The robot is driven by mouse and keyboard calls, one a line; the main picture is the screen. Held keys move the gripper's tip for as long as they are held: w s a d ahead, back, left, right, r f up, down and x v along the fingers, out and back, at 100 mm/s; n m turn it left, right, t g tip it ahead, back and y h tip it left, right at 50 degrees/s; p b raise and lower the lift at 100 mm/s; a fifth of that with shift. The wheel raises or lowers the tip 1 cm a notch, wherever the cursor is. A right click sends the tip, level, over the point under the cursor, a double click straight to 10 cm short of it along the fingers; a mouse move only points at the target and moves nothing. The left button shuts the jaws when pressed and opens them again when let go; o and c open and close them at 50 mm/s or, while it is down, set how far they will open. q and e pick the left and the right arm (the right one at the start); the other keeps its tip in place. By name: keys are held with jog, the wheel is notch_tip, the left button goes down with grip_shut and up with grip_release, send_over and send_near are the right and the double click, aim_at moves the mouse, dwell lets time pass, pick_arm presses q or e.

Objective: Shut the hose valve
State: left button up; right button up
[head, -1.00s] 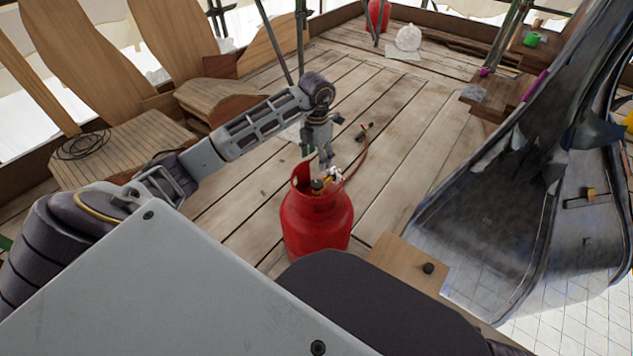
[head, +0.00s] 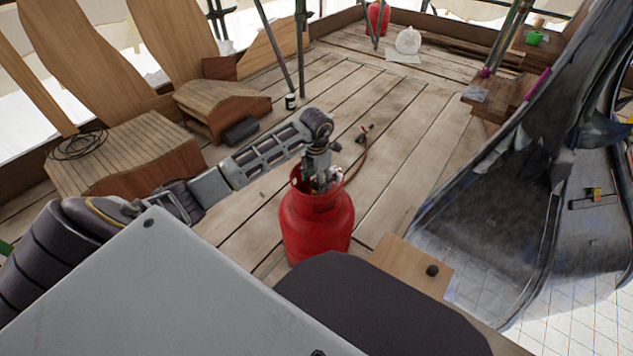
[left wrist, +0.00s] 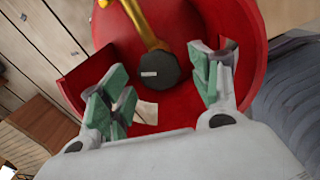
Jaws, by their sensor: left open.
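A red gas cylinder (head: 316,228) stands upright on the plank floor, with a collar around its top. In the left wrist view, a dark round valve knob (left wrist: 160,72) with a small white mark sits inside the collar (left wrist: 243,30), at the end of a brass fitting (left wrist: 143,24). My left gripper (head: 322,186) is over the cylinder's top. In the left wrist view its green-padded fingers (left wrist: 164,95) are spread apart, one on each side of the knob's near side, and hold nothing. In the head view the gripper hides the knob. My right gripper is not in view.
An orange hose (head: 363,160) runs from the cylinder's top to a dark torch-like piece (head: 365,133) on the floor. A wooden board (head: 405,268) lies right of the cylinder, beside a large dark curved shell (head: 490,215). Planks behind the cylinder are mostly clear.

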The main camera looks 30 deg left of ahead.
pick_arm(q)
jog(key=shift+f, duration=0.15)
jog(key=c, duration=1)
jog(key=shift+c, duration=0.2)
